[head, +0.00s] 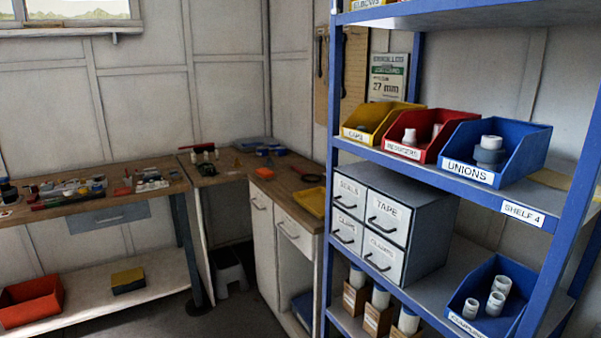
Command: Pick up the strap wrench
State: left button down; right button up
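I cannot make out a strap wrench with certainty. A red-handled item (197,148) lies near the back of the corner workbench (222,170), too small to identify. Dark tools hang on the tan pegboard (352,78) on the back wall, partly hidden by the shelf post; their kind is unclear. Many small tools and parts (75,188) are spread over the left bench. Neither of my grippers shows in the head view.
The blue shelving unit (440,178) fills the right side, holding a red bin (428,153), a blue UNIONS bin (515,162) and a grey drawer cabinet (425,200). A yellow tray (312,202) lies at the corner bench's near end. A grey stool (228,270) stands beneath.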

aim_at(298, 170)
jog(key=i+j, duration=0.25)
jog(key=i, duration=0.2)
jog(key=i+j, duration=0.2)
jog(key=i, duration=0.3)
jog(key=i+j+u, duration=0.1)
jog(key=i+j, duration=0.15)
jog(key=i, duration=0.2)
jog(key=i+j, duration=0.2)
jog(key=i, duration=0.25)
